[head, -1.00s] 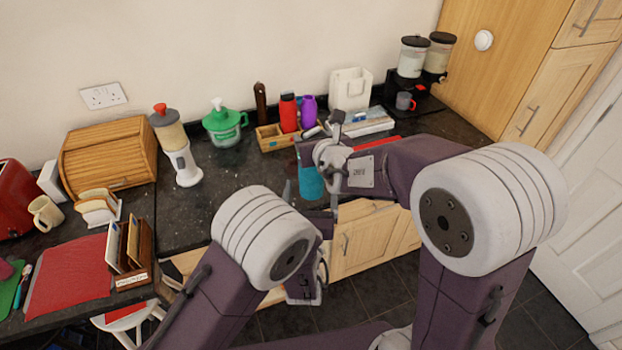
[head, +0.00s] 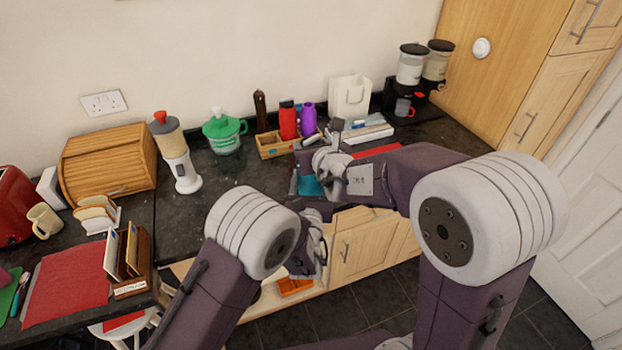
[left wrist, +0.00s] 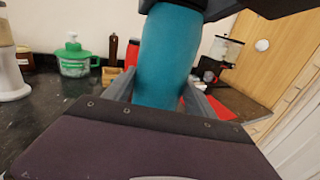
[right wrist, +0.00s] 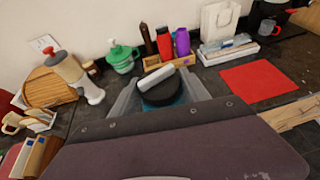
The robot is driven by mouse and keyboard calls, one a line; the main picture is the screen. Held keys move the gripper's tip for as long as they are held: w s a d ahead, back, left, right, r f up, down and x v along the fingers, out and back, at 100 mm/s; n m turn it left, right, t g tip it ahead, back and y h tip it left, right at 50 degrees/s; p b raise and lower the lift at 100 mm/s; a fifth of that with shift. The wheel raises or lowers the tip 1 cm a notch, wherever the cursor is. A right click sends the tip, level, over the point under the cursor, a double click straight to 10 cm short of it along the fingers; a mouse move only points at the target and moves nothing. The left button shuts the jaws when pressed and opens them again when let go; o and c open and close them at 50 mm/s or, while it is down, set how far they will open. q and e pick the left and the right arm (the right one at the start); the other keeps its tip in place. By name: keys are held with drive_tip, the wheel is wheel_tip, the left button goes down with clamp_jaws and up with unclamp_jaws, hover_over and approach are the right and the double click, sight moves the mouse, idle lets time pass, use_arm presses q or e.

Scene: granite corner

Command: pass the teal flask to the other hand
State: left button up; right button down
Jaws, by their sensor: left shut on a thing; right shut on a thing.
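The teal flask (head: 309,187) is held above the front edge of the counter, partly hidden by my arms in the head view. My right gripper (right wrist: 160,92) is shut on it near the top; the right wrist view looks down on its black lid with a pale handle. My left gripper (left wrist: 160,92) is shut on the flask lower down, with a finger on each side of the teal body (left wrist: 166,50) in the left wrist view. Both grippers hold the flask together. The left fingertips are mostly hidden in the head view.
Behind stand a wooden box (head: 272,149) with red (head: 288,122) and purple (head: 308,118) bottles, a green-lidded jug (head: 223,132) and a blender (head: 178,155). A red mat (right wrist: 258,81) lies to the right. Open counter (head: 215,180) lies left of the flask.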

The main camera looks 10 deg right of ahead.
drive_tip(key=shift+c, duration=2.3)
unclamp_jaws()
drive_tip(key=a+v, duration=0.1)
drive_tip(key=v, duration=0.7)
drive_tip(key=s+d+f+m+g+h, duration=0.45)
drive_tip(key=d+f+m, duration=0.55)
drive_tip(key=m, duration=0.9)
drive_tip(key=s+a+f+m+g+y, duration=0.2)
drive_tip(key=s+f+m+g, duration=0.5)
drive_tip(key=m, duration=1.1)
drive_tip(key=s+f+y, duration=0.1)
drive_tip(key=s+f, duration=0.3)
drive_tip(key=s, duration=0.3)
drive_tip(key=shift+a+f+m+g, duration=0.3)
drive_tip(key=shift+a+g, duration=0.05)
